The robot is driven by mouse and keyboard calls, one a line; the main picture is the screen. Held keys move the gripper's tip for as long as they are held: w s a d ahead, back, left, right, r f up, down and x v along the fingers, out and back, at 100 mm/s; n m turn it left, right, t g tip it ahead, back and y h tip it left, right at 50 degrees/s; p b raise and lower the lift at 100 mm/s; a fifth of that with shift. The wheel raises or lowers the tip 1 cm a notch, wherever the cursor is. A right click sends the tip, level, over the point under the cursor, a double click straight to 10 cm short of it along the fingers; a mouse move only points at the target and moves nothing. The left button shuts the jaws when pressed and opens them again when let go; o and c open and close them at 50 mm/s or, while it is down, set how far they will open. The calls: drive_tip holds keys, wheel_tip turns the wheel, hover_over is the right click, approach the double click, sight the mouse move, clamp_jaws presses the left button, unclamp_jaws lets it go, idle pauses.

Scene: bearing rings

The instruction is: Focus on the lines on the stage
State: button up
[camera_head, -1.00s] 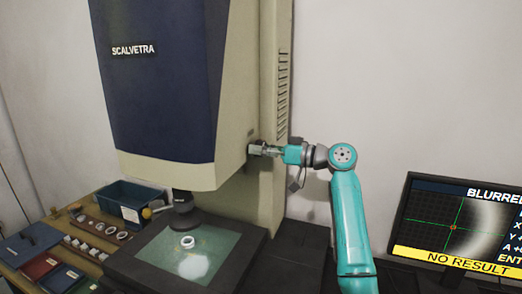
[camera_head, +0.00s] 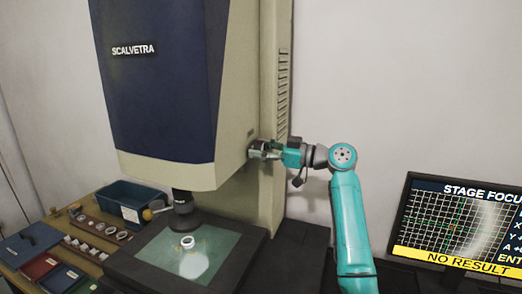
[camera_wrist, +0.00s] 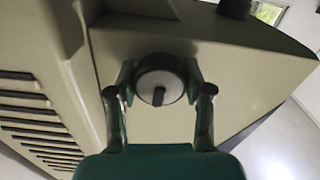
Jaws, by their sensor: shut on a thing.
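My gripper (camera_head: 267,149) is shut on a round focus knob on the side of the measuring machine (camera_head: 160,80). The wrist view shows the knob (camera_wrist: 160,80) between my two fingers, with a dark mark pointing down on its face. The stage (camera_head: 215,245) has a lit glass plate, and a white bearing ring (camera_head: 188,242) lies on it below the lens (camera_head: 183,202). The monitor (camera_head: 455,225) at the right reads "STAGE FOCUS" and shows a white grid of lines with a pale curved band. A yellow bar reads "NO RESULT".
A wooden bench (camera_head: 90,215) at the left holds a blue bin (camera_head: 130,200), a rack of several rings (camera_head: 100,228) and coloured trays (camera_head: 40,265). The monitor's right edge is cut off by the frame. The wall behind my arm is bare.

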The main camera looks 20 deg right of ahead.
drive_tip(key=o, duration=1.2)
drive_tip(key=shift+c, duration=0.2)
drive_tip(key=v, duration=1.2)
